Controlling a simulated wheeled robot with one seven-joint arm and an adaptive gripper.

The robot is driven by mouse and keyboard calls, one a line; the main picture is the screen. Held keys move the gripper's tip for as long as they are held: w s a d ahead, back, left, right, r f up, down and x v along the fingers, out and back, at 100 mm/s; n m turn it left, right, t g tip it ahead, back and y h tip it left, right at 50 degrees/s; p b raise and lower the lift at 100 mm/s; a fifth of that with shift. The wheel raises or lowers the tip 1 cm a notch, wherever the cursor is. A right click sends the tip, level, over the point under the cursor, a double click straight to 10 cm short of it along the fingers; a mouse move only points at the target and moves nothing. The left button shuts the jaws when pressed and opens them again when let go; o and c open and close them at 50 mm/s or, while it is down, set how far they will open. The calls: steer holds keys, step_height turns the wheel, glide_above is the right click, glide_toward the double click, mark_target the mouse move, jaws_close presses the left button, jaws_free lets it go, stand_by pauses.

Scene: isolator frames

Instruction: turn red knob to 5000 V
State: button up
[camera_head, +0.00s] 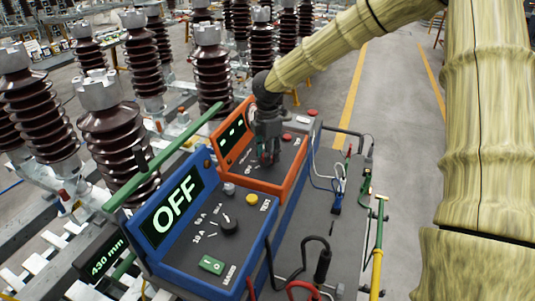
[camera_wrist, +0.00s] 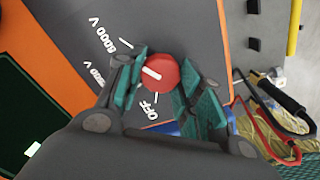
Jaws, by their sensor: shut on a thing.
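The red knob (camera_wrist: 163,74) sits on the grey panel of the orange unit (camera_head: 296,182). My gripper (camera_wrist: 160,85) is shut on it, with teal finger pads on both sides. The knob's white line points left and slightly up in the wrist view, toward the middle label (camera_wrist: 92,72), which is partly hidden and not clearly legible. The "5000 V" label (camera_wrist: 109,34) and its tick lie further up; the "OFF" label (camera_wrist: 150,110) lies below. In the head view my gripper (camera_head: 268,157) covers most of the knob. The orange unit's display (camera_head: 233,135) shows dashes.
A blue unit (camera_head: 165,211) reading "OFF", with a black knob (camera_head: 229,224) and yellow button (camera_head: 251,200), stands in front. Cables and clamps (camera_head: 335,195) lie to the right. Brown insulators (camera_head: 118,135) stand at left. A green bar (camera_head: 165,155) runs behind the units.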

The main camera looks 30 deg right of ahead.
steer(key=shift+w+d+r+m, duration=0.1)
steer(key=shift+w+m, duration=0.05)
steer(key=shift+m, duration=0.25)
steer(key=shift+c, duration=0.2)
steer(key=o, duration=1)
steer(key=shift+o, duration=0.2)
steer(key=shift+d, duration=0.1)
step_height(320, 180, up, 12)
